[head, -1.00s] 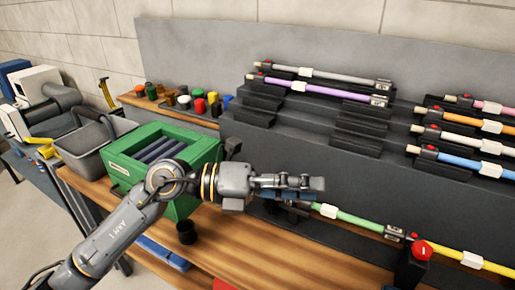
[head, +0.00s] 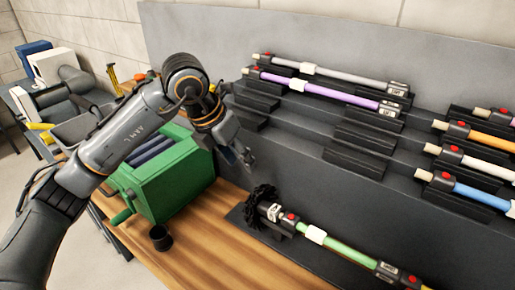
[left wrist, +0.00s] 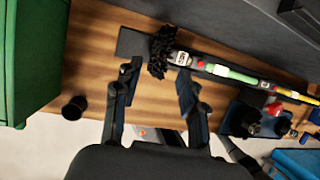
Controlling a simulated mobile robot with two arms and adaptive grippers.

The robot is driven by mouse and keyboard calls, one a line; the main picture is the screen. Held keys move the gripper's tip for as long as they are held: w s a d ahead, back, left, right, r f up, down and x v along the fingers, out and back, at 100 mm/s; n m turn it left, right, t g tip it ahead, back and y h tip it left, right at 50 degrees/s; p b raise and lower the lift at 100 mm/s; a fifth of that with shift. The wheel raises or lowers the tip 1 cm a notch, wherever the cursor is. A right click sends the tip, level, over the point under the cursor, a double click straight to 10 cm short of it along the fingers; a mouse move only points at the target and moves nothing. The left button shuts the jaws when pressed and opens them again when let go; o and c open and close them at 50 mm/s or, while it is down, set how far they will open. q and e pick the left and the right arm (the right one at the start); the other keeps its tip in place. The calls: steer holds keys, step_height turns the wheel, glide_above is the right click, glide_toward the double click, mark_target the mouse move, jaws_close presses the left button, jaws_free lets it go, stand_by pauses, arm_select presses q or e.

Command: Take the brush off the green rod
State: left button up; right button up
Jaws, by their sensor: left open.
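The green rod (head: 341,248) lies along the bottom level of the rack, with a white sleeve on it and a red button near its left end. A black bristly brush (head: 261,196) is on that left end. The rod also shows in the left wrist view (left wrist: 234,74), and the brush (left wrist: 161,50) lies ahead of the fingertips there. My left gripper (head: 243,156) is open and empty, raised above and a little left of the brush. In the left wrist view its two fingers (left wrist: 157,78) stand apart, one either side of the brush's line. My right gripper is not seen.
A green box (head: 166,178) with a crank stands on the wooden bench, left of the brush. A small black cup (head: 160,238) is in front of it. Purple (head: 320,90) and blue (head: 480,196) rods rest on higher rack levels. Bare wood (head: 225,245) lies in front.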

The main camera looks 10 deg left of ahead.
arm_select(q)
glide_toward(256, 188)
steer(key=f, duration=0.2)
steer(key=p+x, duration=0.1)
steer(key=x, duration=0.6)
steer(key=shift+w+d+r+p, duration=0.1)
steer(key=shift+w+d+p, duration=0.05)
steer(key=shift+d+p, duration=0.15)
steer(key=shift+w+d+f, duration=0.1)
steer(key=shift+w+f, duration=0.1)
steer(key=shift+f, duration=0.35)
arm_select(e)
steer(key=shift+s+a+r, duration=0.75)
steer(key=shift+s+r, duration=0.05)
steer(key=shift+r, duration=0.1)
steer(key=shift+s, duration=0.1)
arm_select(q)
steer(key=shift+c, duration=1.2)
jaws_close()
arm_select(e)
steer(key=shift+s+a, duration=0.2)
